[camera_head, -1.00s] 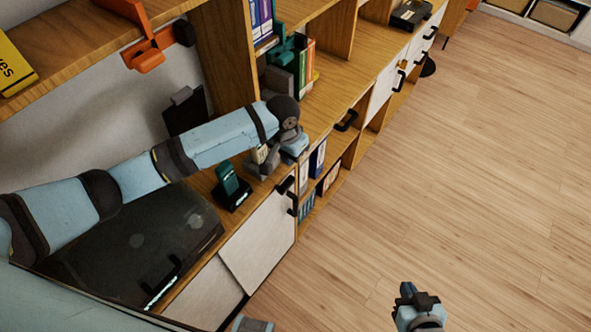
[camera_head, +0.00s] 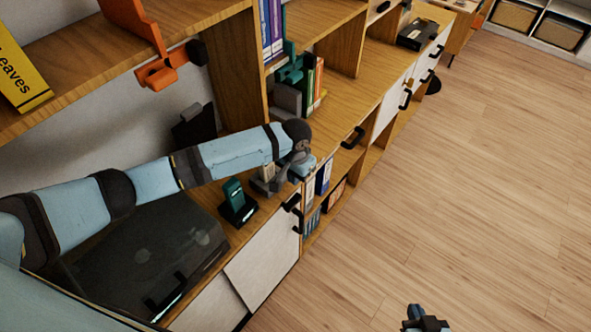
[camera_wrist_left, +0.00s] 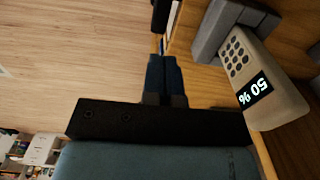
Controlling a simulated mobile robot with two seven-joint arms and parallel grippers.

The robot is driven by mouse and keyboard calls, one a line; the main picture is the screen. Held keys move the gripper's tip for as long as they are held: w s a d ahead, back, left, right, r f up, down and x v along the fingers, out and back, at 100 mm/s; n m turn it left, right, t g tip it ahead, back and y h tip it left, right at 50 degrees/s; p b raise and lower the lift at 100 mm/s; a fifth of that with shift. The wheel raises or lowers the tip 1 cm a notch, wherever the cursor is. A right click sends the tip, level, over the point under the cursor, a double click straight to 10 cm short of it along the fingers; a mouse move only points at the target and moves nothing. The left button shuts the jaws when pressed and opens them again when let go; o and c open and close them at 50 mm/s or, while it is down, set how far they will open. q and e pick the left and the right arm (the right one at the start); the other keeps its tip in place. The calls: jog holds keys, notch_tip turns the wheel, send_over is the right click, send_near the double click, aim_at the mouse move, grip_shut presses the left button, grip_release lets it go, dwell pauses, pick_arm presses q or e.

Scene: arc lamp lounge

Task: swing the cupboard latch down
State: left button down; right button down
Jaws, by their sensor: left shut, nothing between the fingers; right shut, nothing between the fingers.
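The wooden cupboard has a pale lower door (camera_head: 262,255) with black handle-like fittings (camera_head: 293,203) at its upper right edge. I cannot tell for sure which fitting is the latch. My left gripper (camera_head: 304,172) is at the front edge of the cupboard top, just above these fittings in the head view. In the left wrist view its blue fingers (camera_wrist_left: 163,68) are together with nothing between them. A black bar (camera_wrist_left: 161,16) shows beyond their tips, apart from them. My right gripper (camera_head: 425,319) is low over the floor at the bottom edge, shut and mostly cut off.
A grey keypad device (camera_wrist_left: 255,70) reading 50 % stands close beside the left fingers. A teal phone-like object (camera_head: 235,198), a dark record-player-like box (camera_head: 150,245) and books (camera_head: 308,85) are on the cupboard. An orange bracket (camera_head: 158,72) hangs at upper left. The wooden floor (camera_head: 460,200) is clear.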

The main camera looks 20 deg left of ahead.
aim_at(299, 195)
pick_arm(q)
notch_tip(299, 195, down, 9)
dwell(0.3)
jog(key=shift+w+d+f+g+p, duration=0.2)
jog(key=shift+g+p, duration=0.1)
jog(key=shift+g, duration=0.4)
jog(key=shift+w+f+g+y, duration=0.2)
jog(key=shift+f+g+y, duration=0.1)
jog(key=shift+g+y, duration=0.3)
jog(key=shift+w+d+f, duration=0.1)
jog(key=shift+w+f, duration=0.05)
jog(key=shift+f, duration=0.4)
jog(key=shift+w+f, duration=0.1)
jog(key=shift+f, duration=0.45)
jog(key=shift+f+p, duration=0.3)
jog(key=shift+f, duration=0.55)
